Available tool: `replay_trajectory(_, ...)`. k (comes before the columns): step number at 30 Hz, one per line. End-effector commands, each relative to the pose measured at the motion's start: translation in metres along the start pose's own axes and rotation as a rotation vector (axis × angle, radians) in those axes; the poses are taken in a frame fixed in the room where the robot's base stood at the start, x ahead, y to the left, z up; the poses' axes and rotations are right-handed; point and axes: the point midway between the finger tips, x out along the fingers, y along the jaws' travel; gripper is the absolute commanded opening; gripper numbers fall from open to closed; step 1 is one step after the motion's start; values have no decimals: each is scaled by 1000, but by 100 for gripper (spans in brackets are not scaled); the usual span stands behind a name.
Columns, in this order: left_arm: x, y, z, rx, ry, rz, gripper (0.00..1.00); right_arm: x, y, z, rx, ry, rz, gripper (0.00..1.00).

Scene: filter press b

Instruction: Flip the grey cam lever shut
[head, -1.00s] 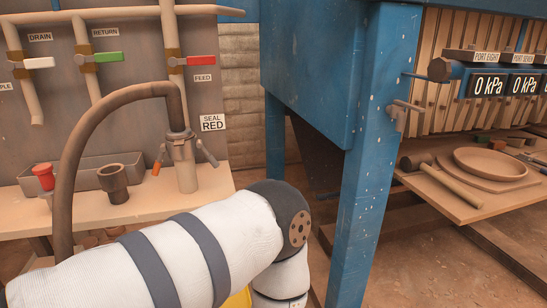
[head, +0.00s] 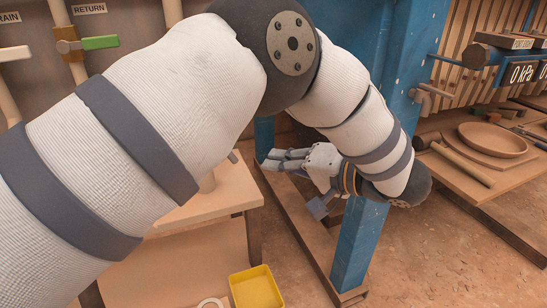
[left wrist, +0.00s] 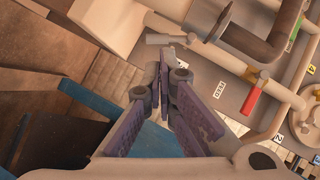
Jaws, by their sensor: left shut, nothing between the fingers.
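The grey cam lever shows as a short grey bar (left wrist: 172,39) sticking out from the coupling (left wrist: 212,22) in the left wrist view. In the head view only a grey tip (head: 233,157) shows; my left arm hides most of the coupling. My left gripper (head: 270,160) is shut and empty, pointing left, to the right of the bench. In the left wrist view its closed fingertips (left wrist: 168,68) appear just below the lever, with a gap in the picture. I cannot tell how far apart they are in depth. My right gripper is not in view.
The blue press leg (head: 365,245) stands right beside my left forearm and wrist. The red feed handle (left wrist: 250,101) and brown hose (left wrist: 268,38) are near the coupling. A yellow bin (head: 256,290) is below. A shelf (head: 470,185) holds a plate and mallet.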

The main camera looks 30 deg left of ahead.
Motion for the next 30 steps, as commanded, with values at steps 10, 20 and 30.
replay_trajectory(10,74,-2,0,-3,-2,-1,0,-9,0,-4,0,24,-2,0)
replay_trajectory(20,100,-1,0,-3,0,0,0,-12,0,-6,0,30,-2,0)
replay_trajectory(30,106,3,3,36,-2,-24,0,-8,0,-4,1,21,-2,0)
